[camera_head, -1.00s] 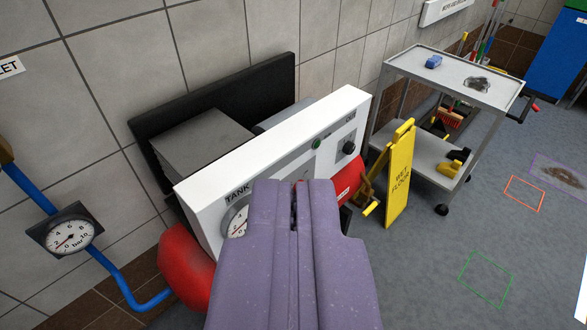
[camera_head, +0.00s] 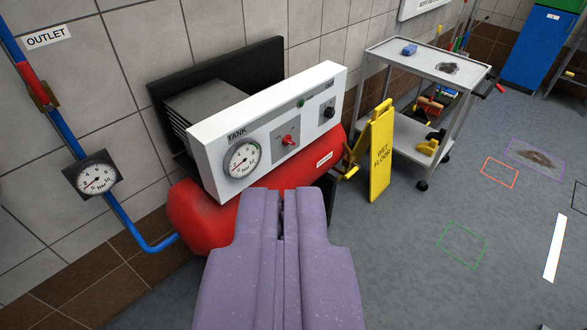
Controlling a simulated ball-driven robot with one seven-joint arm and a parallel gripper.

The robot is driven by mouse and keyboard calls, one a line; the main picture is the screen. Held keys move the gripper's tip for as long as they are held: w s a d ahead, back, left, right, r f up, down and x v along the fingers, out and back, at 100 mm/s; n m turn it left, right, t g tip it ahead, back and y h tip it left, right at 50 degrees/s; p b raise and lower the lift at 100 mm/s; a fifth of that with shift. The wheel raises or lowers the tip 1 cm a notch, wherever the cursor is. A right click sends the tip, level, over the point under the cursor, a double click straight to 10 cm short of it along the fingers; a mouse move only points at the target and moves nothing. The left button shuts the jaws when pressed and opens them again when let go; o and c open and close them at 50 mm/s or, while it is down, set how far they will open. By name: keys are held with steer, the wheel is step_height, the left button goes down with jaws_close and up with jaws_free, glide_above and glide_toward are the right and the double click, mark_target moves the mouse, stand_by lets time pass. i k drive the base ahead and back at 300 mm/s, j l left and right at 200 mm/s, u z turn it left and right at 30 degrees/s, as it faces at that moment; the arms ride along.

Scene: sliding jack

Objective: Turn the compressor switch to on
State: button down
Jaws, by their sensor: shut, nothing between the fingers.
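The compressor is a red tank (camera_head: 205,215) with a white panel (camera_head: 215,130) on its front top. The panel carries a round gauge (camera_head: 242,158) marked TANK, a red switch (camera_head: 289,140) right of the gauge, a green lamp (camera_head: 301,104) and a black knob (camera_head: 329,112) at the right end. The labels by the switch are too small to read. My purple gripper (camera_head: 283,192) is at the lower middle, in front of the tank and below the panel in the picture. It is shut and empty, apart from the switch.
A yellow wet floor sign (camera_head: 380,150) stands right of the tank, beside a grey trolley (camera_head: 425,68). A blue pipe (camera_head: 130,222) with a gauge (camera_head: 97,178) runs along the tiled wall at left. Grey floor at right is mostly clear, with coloured outlines.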

mark_target(286, 141)
steer(key=k, duration=0.45)
steer(key=i+l, duration=0.1)
steer(key=i, duration=0.4)
steer(key=i+u, duration=0.15)
steer(key=i, duration=0.4)
steer(key=i+j, duration=0.1)
steer(key=i, duration=0.5)
steer(key=i+j+u, duration=0.1)
steer(key=i, duration=0.55)
